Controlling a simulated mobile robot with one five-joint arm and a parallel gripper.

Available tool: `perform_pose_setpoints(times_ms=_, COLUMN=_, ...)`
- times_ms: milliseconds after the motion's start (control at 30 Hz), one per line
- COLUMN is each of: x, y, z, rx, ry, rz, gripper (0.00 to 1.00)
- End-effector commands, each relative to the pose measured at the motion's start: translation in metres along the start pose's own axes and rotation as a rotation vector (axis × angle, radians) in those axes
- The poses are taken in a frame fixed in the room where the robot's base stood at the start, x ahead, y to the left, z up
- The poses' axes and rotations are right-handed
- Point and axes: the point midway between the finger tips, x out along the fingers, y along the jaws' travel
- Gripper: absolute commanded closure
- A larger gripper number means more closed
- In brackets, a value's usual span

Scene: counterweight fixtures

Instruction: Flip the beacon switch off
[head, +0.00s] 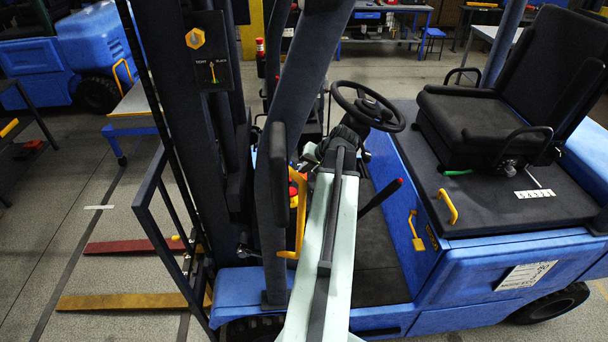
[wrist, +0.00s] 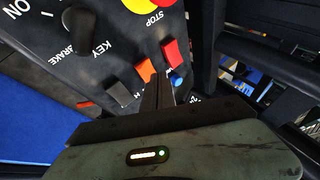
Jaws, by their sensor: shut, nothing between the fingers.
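In the wrist view a dark control panel shows upside down, with an orange rocker switch (wrist: 145,70), a second orange-red rocker (wrist: 172,53), a grey rocker (wrist: 119,93) and a small blue button (wrist: 177,81). No beacon label is readable, so I cannot tell which rocker is the beacon switch. My gripper (wrist: 158,84) is shut and empty, its dark fingertips right by the first orange rocker. I cannot tell whether they touch it. The fingers hide part of the panel and its lettering. In the head view my gripper cannot be made out.
The panel also has a red-and-yellow stop button (wrist: 140,5) and a black key knob (wrist: 79,23). In the head view, the blue forklift's steering wheel (head: 368,106) and black seat (head: 480,115) stand to the right, and a yellow grab handle (head: 300,215) is beside my arm.

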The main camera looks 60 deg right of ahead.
Motion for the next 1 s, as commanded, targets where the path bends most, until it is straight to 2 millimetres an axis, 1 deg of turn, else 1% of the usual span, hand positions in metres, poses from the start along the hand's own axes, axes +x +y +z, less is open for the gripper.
perform_pose_setpoints(times_ms=33, x=-0.003, y=-0.002, z=-0.002, rx=0.0, ry=0.0, rz=0.0, gripper=1.0)
perform_pose_setpoints(times_ms=367, x=-0.003, y=-0.002, z=-0.002, rx=0.0, ry=0.0, rz=0.0, gripper=1.0)
perform_pose_setpoints(times_ms=833, x=-0.035, y=-0.025, z=-0.025, rx=0.0, ry=0.0, rz=0.0, gripper=1.0)
perform_pose_setpoints(times_ms=1000, x=-0.037, y=-0.027, z=-0.027, rx=0.0, ry=0.0, rz=0.0, gripper=1.0)
